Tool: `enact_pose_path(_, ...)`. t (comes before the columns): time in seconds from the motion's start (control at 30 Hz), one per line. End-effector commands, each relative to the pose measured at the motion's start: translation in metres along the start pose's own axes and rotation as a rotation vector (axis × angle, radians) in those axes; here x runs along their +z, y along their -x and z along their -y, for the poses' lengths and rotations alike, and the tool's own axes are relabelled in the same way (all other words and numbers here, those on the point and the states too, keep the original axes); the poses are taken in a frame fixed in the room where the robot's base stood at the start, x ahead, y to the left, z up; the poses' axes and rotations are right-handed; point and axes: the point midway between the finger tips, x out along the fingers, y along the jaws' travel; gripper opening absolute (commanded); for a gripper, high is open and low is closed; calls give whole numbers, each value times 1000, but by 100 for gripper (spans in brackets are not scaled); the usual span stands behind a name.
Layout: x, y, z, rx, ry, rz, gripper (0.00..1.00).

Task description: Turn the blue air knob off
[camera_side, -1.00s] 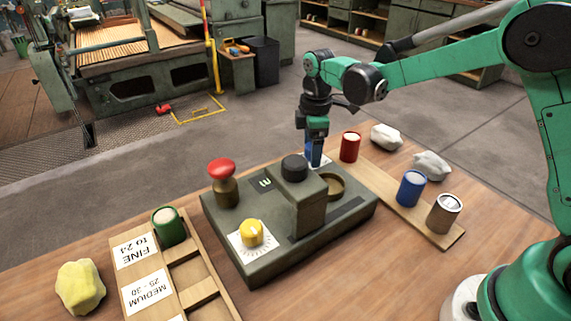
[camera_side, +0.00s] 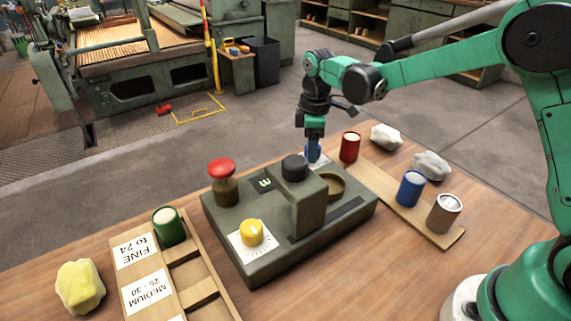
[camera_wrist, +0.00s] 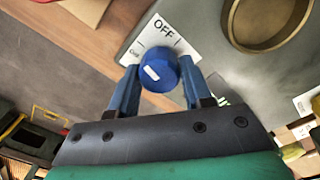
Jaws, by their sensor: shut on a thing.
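The blue air knob (camera_wrist: 158,72) sits on a white label plate (camera_wrist: 182,46) at the edge of the grey-green box. My gripper (camera_wrist: 159,66) is shut on it, one blue finger on each side. A short white mark on the knob's top lies toward the left of the wrist view. "OFF" is printed on the plate above the knob; smaller print to its left is hard to read. In the side view my gripper (camera_side: 313,150) points down at the box's far corner, and its fingers mostly hide the knob.
The control box (camera_side: 340,216) also carries a red mushroom button (camera_side: 221,169), a yellow knob (camera_side: 251,233), a black-topped post (camera_side: 295,168) and a brass ring (camera_side: 333,186). Red (camera_side: 350,147), blue (camera_side: 411,188) and brown (camera_side: 444,213) cans stand on a board at right.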

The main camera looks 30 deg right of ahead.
Motion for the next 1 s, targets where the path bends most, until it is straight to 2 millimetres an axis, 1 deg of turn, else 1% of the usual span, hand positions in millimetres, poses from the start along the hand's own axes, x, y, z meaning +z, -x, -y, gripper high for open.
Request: enact_pose_path(1.0,0,1,-2,1,-956,24,0)
